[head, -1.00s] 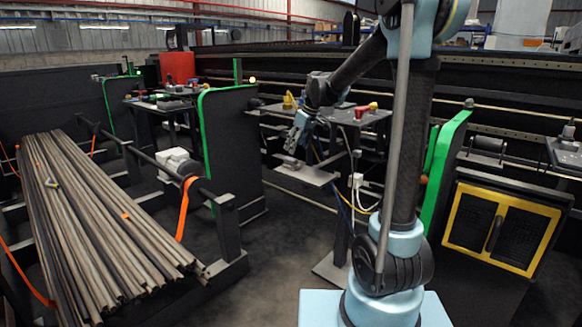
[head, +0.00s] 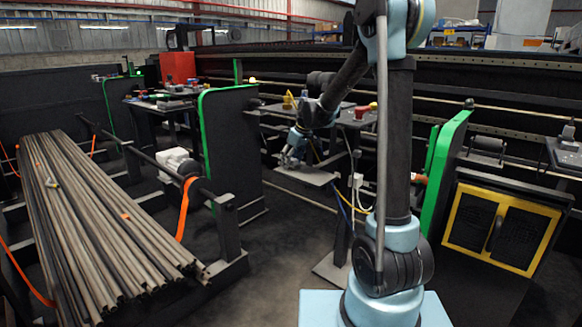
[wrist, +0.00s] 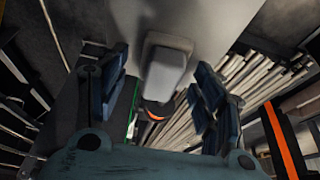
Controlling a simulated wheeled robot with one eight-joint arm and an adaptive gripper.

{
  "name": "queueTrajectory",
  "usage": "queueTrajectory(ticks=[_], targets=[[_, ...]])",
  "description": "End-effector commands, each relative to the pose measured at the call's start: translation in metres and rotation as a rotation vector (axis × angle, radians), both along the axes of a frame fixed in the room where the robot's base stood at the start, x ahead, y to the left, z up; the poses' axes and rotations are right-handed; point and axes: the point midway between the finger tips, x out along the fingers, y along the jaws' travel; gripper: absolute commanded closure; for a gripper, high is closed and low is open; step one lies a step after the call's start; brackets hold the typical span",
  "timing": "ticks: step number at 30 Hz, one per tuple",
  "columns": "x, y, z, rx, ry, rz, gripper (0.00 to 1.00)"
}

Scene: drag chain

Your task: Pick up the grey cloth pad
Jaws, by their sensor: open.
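The grey cloth pad (wrist: 166,70) shows in the wrist view as a light grey, rounded block with a darker grey edge. It lies on a plain grey plate (wrist: 205,25), which is the small shelf (head: 310,176) in the head view. My gripper (wrist: 162,80) is open, with one dark blue finger on each side of the pad and a visible gap to both. In the head view my gripper (head: 290,156) points down just above the left part of the shelf. There it hides most or all of the pad.
A green-edged dark panel (head: 228,150) stands left of the shelf. A bundle of long pipes (head: 100,220) lies farther left. A small table with a red button box (head: 362,112) stands behind the shelf. Blue and yellow cables (head: 345,190) hang at its right.

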Motion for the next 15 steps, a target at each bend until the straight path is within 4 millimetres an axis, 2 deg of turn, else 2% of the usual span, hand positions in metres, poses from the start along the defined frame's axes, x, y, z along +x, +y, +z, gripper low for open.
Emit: queueTrajectory(ticks=[4,5,10,11,14,15], targets=[[0.0,-0.0001,0.0002,0.0,0.0,0.0,0.38],[0.0,-0.0001,0.0002,0.0,0.0,0.0,0.43],[0.0,-0.0002,0.0004,0.0,0.0,0.0,0.81],[0.0,-0.0001,0.0004,0.0,0.0,0.0,0.86],[0.0001,-0.0002,0.0004,0.0,0.0,0.0,0.86],[0.0001,-0.0002,0.0005,0.0,0.0,0.0,0.89]])
